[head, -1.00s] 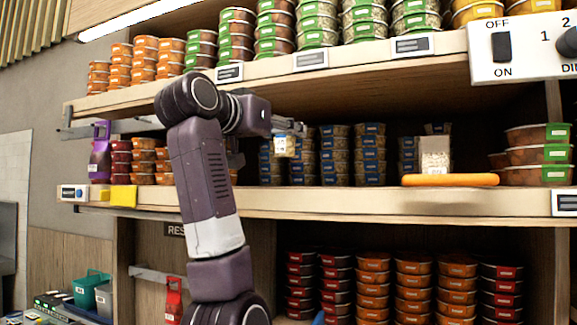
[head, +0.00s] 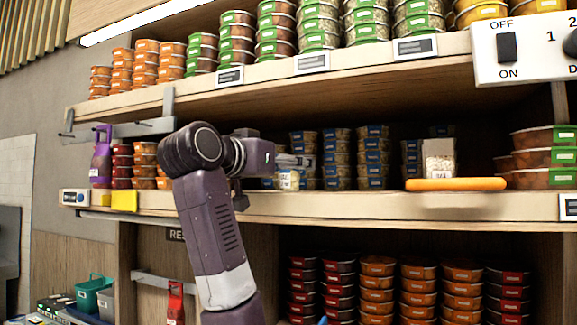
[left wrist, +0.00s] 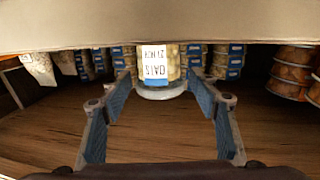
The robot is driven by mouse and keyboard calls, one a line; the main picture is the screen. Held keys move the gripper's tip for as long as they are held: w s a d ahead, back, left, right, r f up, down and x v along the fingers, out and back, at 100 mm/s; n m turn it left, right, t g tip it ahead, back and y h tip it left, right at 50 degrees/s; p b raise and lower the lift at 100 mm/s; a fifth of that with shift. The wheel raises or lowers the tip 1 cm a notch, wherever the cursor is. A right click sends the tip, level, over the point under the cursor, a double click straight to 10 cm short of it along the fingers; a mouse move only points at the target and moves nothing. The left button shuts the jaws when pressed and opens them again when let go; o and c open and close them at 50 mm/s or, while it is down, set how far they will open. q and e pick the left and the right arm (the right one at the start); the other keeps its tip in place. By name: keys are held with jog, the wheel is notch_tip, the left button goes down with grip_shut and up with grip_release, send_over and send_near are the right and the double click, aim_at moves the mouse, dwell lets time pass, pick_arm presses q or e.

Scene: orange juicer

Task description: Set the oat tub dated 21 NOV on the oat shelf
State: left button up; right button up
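The oat tub (head: 288,180) is pale with a printed label, and it also shows in the left wrist view (left wrist: 154,66), where "OATS 21 NOV" reads upside down. It is upright, low over the front of the middle shelf (head: 340,207); I cannot tell whether its base touches. My left gripper (head: 300,160) has its fingers on both sides of the tub's lid, and they appear closed on it. In the left wrist view the gripper (left wrist: 160,84) frames the tub between its tips. My right gripper is in neither view.
Blue-labelled tub stacks (head: 336,160) stand behind the tub. Orange tubs with green labels (head: 545,157) are farther right. The upper shelf (head: 345,64) overhangs my gripper.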

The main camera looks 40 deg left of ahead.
pick_arm(q)
jog(key=shift+s, duration=0.4)
jog(key=s+b, duration=0.6)
jog(key=s, duration=0.5)
jog(key=shift+d, duration=0.35)
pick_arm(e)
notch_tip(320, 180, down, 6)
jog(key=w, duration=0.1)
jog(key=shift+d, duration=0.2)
pick_arm(q)
jog(key=shift+s+d, duration=0.1)
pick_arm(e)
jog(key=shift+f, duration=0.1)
